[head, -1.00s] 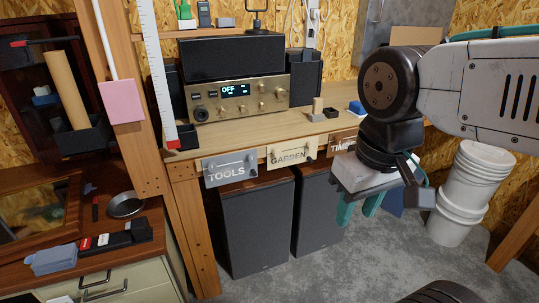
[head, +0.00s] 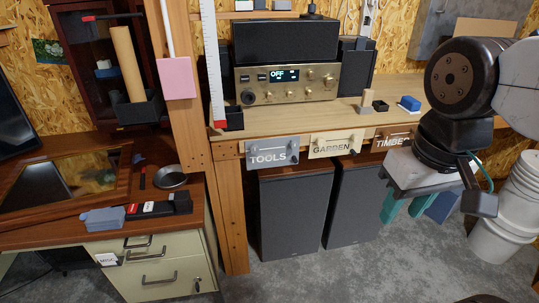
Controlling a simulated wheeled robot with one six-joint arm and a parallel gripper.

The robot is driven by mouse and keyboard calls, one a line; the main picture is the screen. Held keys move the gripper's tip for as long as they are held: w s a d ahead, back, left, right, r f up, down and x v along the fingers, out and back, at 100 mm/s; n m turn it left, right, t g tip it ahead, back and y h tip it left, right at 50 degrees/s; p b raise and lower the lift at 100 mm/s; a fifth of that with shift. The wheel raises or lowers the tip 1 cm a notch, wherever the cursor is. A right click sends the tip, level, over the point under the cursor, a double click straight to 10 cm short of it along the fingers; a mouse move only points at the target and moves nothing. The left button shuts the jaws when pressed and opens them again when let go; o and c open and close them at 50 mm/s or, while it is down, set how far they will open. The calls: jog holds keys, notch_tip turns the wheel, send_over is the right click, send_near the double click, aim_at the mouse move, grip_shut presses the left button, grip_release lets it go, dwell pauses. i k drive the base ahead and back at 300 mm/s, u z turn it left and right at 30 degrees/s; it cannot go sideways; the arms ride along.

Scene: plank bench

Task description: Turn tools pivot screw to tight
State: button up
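The grey TOOLS plate (head: 272,153) hangs on the front edge of the plank bench, left of the cream GARDEN plate (head: 336,144). A small dark fitting, seemingly its pivot screw (head: 292,146), shows at the plate's right side; how tight it is cannot be told. My gripper (head: 405,207) is at the right, with teal fingers pointing down and spread apart. It appears empty. It is below and right of the GARDEN plate and well away from the TOOLS plate.
The TIMBER plate (head: 394,139) is partly hidden by my arm. Dark speakers (head: 291,216) stand under the bench. A wooden post (head: 232,210) rises just left of the TOOLS plate. White buckets (head: 503,225) stand at the right. The floor before the speakers is clear.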

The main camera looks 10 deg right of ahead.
aim_at(254, 148)
jog(key=z, duration=1.95)
jog(key=k, duration=0.8)
jog(key=u, duration=0.85)
jog(key=i, duration=0.45)
jog(key=u, duration=0.05)
